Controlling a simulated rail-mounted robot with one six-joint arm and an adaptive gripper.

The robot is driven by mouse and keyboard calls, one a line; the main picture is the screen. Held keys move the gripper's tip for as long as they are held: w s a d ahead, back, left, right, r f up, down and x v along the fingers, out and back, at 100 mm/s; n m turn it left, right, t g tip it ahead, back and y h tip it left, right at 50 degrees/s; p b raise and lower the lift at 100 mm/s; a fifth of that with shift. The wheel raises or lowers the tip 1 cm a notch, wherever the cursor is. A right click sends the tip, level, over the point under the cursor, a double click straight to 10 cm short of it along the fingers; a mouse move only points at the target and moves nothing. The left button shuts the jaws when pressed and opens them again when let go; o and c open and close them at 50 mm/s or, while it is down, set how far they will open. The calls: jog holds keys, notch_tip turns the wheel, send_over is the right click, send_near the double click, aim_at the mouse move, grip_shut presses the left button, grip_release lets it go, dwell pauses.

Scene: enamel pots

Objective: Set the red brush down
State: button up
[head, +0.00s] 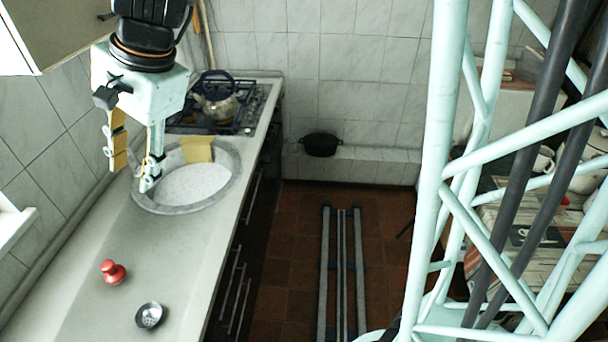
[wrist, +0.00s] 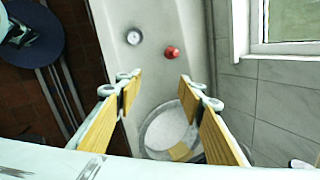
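The red brush (head: 112,272), a small rounded red piece with a knob on top, stands on the grey countertop (head: 75,315) in front of the sink. It also shows in the wrist view (wrist: 172,52), beyond the fingertips and slightly right of the middle. My gripper (head: 134,178) is raised above the counter near the left side of the sink, apart from the brush. Its two yellow-padded fingers are spread wide in the wrist view (wrist: 160,80), with nothing held between them.
A round sink (head: 190,185) has a yellow cloth or sponge (head: 198,150) at its far rim. A small metal cup or strainer (head: 149,316) stands near the brush. A kettle (head: 218,105) sits on the stove behind. The counter around the brush is mostly clear.

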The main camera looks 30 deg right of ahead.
jog(key=s+d+r+n+h, duration=0.2)
jog(key=s+d+r+n, duration=0.2)
jog(key=s+d, duration=0.7)
jog(key=s+d+r+n+t+h, duration=0.1)
jog(key=s+d+r+n, duration=0.3)
jog(key=s, duration=1.5)
jog(key=shift+d+r+n+h, duration=0.45)
jog(key=shift+d+n, duration=1.05)
jog(key=shift+d, duration=2.35)
jog(key=shift+f, duration=0.15)
